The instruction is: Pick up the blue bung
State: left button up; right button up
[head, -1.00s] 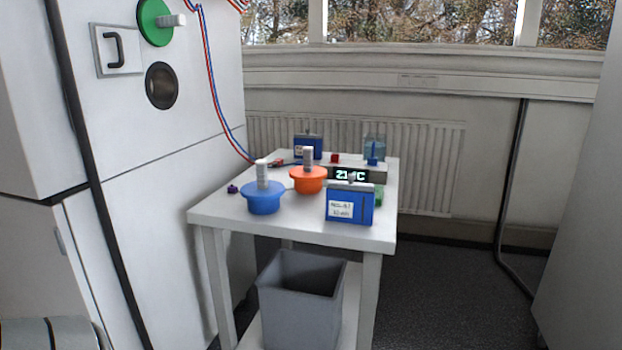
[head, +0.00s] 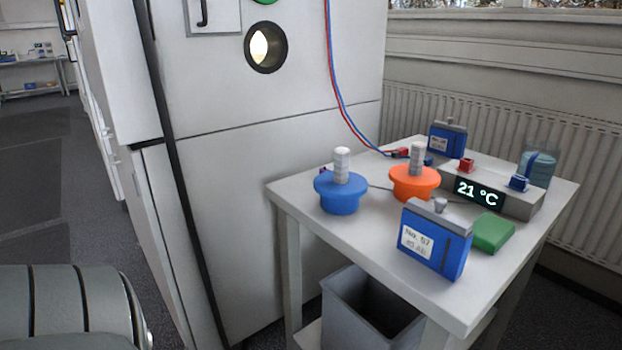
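The blue bung (head: 340,193) stands upright on the left part of the small white table (head: 289,187), with a ribbed white handle pointing up. An orange bung (head: 413,184) of the same shape stands just to its right. Neither of my grippers shows in the head view. A grey ribbed part of my own body fills the lower left corner.
Behind are a 21 °C display unit (head: 480,193), another blue box (head: 447,140) and a jar (head: 537,168). A grey bin (head: 345,318) sits below. A white cabinet (head: 270,130) is at the left.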

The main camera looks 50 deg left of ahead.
aim_at(340, 189)
jog(key=i+l+u, duration=0.2)
jog(key=u, duration=0.25)
jog(key=i+l+u, duration=0.15)
jog(key=u, duration=0.25)
jog(key=i+l+u, duration=0.1)
jog(key=l+u, duration=0.35)
jog(key=i+l+u, duration=0.15)
jog(key=l+u, duration=0.3)
jog(key=i+l+u, duration=0.1)
jog(key=l+u, duration=0.2)
jog(key=u, duration=0.15)
jog(key=l+u, duration=0.45)
jog(key=j+z, duration=0.25)
jog(key=j, duration=0.5)
jog(key=k+j+z, duration=0.1)
jog(key=j+z, duration=0.2)
jog(key=j, duration=0.45)
jog(key=i+l, duration=0.1)
jog(key=l, duration=0.55)
jog(key=i, duration=0.05)
